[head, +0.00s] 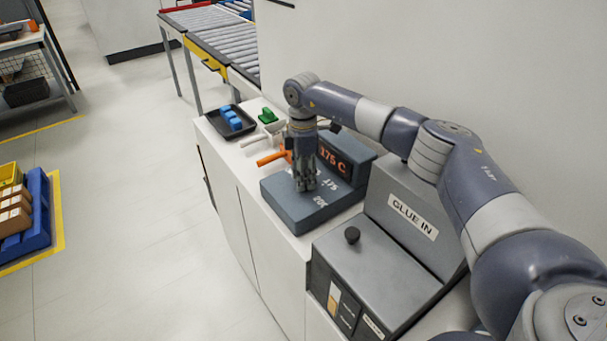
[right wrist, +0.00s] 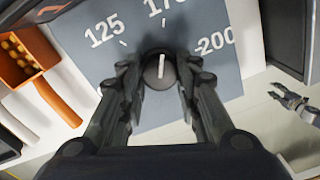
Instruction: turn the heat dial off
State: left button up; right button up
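The heat dial (right wrist: 158,72) is a dark round knob with a white pointer line, on a blue-grey panel (right wrist: 215,88) printed with 125, 175 and 200. The pointer line points up toward the 175 mark. My right gripper (head: 305,183) points down over the heater unit in the head view and hides the dial there. In the right wrist view its fingers (right wrist: 158,68) are apart, one on each side of the dial; I cannot tell whether they touch it. My left gripper (right wrist: 280,92) shows small at the right of the right wrist view, apparently open and empty.
An orange display (head: 333,157) reads 175 C behind the panel. A GLUE IN unit (head: 405,215) with a black knob (head: 352,235) stands in front.

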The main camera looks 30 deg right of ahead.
jog(key=shift+c, duration=0.8)
jog(key=shift+n+b, duration=0.3)
jog(key=shift+n, duration=0.4)
jog(key=n+b, duration=0.1)
jog(key=n, duration=0.4)
jog(key=shift+b, duration=0.4)
jog(key=n+b, duration=0.1)
jog(key=n, duration=0.4)
jog(key=shift+s+n+b, duration=0.1)
jog(key=shift+n+b, duration=0.2)
jog(key=shift+b, duration=0.05)
jog(key=n+b, duration=0.1)
jog(key=n, duration=0.5)
jog(key=shift+b, duration=0.3)
pick_arm(q)
notch_tip(320, 180, down, 7)
jog(key=w+b, duration=0.1)
jog(key=shift+r, duration=0.2)
pick_arm(e)
jog(key=n, duration=0.5)
jog(key=shift+n+t, duration=0.3)
jog(key=shift+n, duration=0.1)
pick_arm(q)
jog(key=shift+w+d, duration=0.1)
